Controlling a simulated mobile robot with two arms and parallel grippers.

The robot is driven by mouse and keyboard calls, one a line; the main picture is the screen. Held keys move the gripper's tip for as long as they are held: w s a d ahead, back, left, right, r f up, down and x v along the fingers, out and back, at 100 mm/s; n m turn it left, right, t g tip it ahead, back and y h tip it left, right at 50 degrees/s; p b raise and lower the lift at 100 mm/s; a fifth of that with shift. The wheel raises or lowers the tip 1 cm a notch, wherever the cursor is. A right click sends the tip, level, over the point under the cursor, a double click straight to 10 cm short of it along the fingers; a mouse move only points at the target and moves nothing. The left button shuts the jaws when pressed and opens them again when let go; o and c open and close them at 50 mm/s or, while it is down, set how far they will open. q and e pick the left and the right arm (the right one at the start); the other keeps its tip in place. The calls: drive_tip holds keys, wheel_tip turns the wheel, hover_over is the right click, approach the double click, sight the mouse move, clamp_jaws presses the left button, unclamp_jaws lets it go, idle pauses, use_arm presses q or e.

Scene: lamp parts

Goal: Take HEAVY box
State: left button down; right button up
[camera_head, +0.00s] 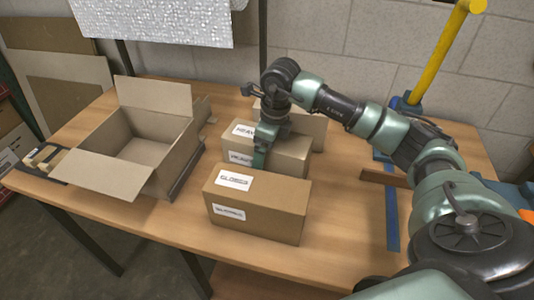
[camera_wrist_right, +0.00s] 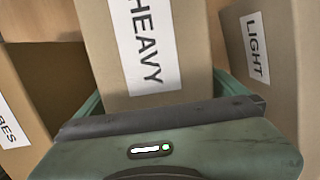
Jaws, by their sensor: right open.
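The HEAVY box (camera_head: 290,158) is a brown carton with white labels, standing on the table behind another closed carton. In the right wrist view the HEAVY box (camera_wrist_right: 193,42) lies between my right gripper's fingers, its HEAVY label facing the camera. My right gripper (camera_head: 266,143) points down over this box. It is open, with one green finger on the near side of the box; the far finger is hidden in the head view. I cannot tell whether the fingers touch the box. My left gripper is not in view.
A box labelled LIGHT (camera_wrist_right: 272,60) stands close beside the HEAVY box. A closed carton (camera_head: 258,212) stands in front. A large open box (camera_head: 125,175) is at the left of the table. A yellow post (camera_head: 440,50) rises at the back right.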

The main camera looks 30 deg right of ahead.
drive_tip(key=shift+f, duration=0.45)
drive_tip(key=shift+c, duration=0.3)
drive_tip(key=c, duration=1.5)
drive_tip(key=shift+w+r, duration=0.15)
drive_tip(key=c, duration=0.4)
drive_tip(key=shift+c, duration=0.2)
